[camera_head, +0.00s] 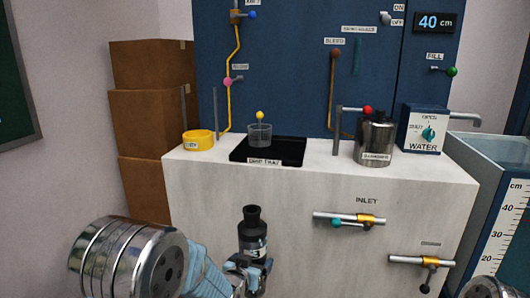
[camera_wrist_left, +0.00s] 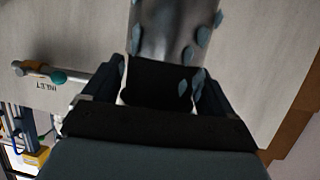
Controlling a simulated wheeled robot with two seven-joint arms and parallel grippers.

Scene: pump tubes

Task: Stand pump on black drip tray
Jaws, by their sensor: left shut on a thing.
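The pump (camera_head: 252,232), a dark upright cylinder with a narrow black top and a white label, stands in front of the white cabinet's face. My left gripper (camera_head: 250,270) is shut on its lower part, below the tray's level. In the left wrist view, a black part (camera_wrist_left: 160,85) sits between the gripper's fingers, with a grey cylinder with pale blue flecks (camera_wrist_left: 172,35) beyond it. The black drip tray (camera_head: 292,152) lies on the cabinet top, farther back and above the pump in the picture. My right gripper is out of view.
A clear cup (camera_head: 260,135) with a yellow ball above it stands at the tray's back left. A yellow ring (camera_head: 198,140) is left of the tray; a metal canister (camera_head: 374,138) is to the right. The inlet valve (camera_head: 350,219) sticks out of the cabinet face right of the pump.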

